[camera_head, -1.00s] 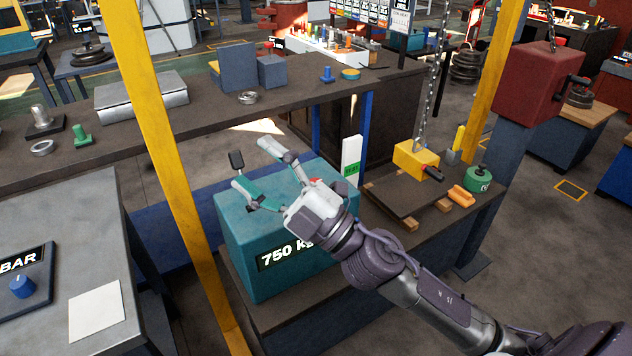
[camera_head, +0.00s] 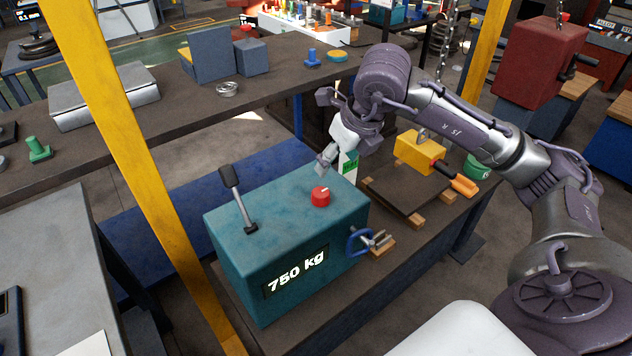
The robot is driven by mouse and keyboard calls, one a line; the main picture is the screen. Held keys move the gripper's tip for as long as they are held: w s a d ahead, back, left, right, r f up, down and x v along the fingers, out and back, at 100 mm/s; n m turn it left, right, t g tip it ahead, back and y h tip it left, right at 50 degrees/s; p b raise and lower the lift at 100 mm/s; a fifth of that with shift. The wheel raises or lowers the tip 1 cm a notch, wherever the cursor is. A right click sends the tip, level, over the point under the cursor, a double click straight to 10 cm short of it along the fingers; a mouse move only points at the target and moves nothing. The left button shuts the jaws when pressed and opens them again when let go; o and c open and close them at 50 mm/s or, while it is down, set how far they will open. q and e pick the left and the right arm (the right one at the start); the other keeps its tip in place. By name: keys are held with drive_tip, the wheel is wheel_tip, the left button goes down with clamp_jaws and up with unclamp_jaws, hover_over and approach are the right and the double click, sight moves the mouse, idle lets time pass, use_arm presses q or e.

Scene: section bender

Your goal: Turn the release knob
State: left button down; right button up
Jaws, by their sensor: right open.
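A red round knob (camera_head: 320,197) stands on the top of a teal box (camera_head: 230,270) marked "750 kg", toward its right end. It is the only knob I see on this box. A black-tipped lever (camera_head: 237,197) sticks up from the box's left part, leaning. My right gripper (camera_head: 327,161) is behind the knob in the picture and apart from it, pointing down and to the left. It is open and holds nothing I can see; its fingers are partly hidden by its own wrist. My left gripper is not in view.
A blue shackle (camera_head: 358,241) lies at the box's right side. A yellow block (camera_head: 417,152) and an orange handle (camera_head: 463,186) lie right, by a dark plate. A yellow post (camera_head: 130,150) stands left. The back bench (camera_head: 190,115) holds several small parts.

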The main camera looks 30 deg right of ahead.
sight(321, 192)
drive_tip(key=p+x, duration=0.1)
drive_tip(key=x, duration=1)
drive_tip(key=shift+s+a+f+p, duration=0.1)
drive_tip(key=shift+s+p, duration=0.05)
drive_tip(key=shift+p, duration=0.2)
drive_tip(key=shift+f, duration=0.35)
drive_tip(key=shift+w+f, duration=0.2)
drive_tip(key=shift+f, duration=0.1)
drive_tip(key=shift+c, duration=0.5)
drive_tip(key=c, duration=1)
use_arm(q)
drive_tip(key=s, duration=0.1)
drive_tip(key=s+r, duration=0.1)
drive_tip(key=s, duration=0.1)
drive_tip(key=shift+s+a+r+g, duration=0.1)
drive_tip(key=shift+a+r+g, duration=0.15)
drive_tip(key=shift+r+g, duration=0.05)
use_arm(e)
drive_tip(key=shift+c, duration=0.2)
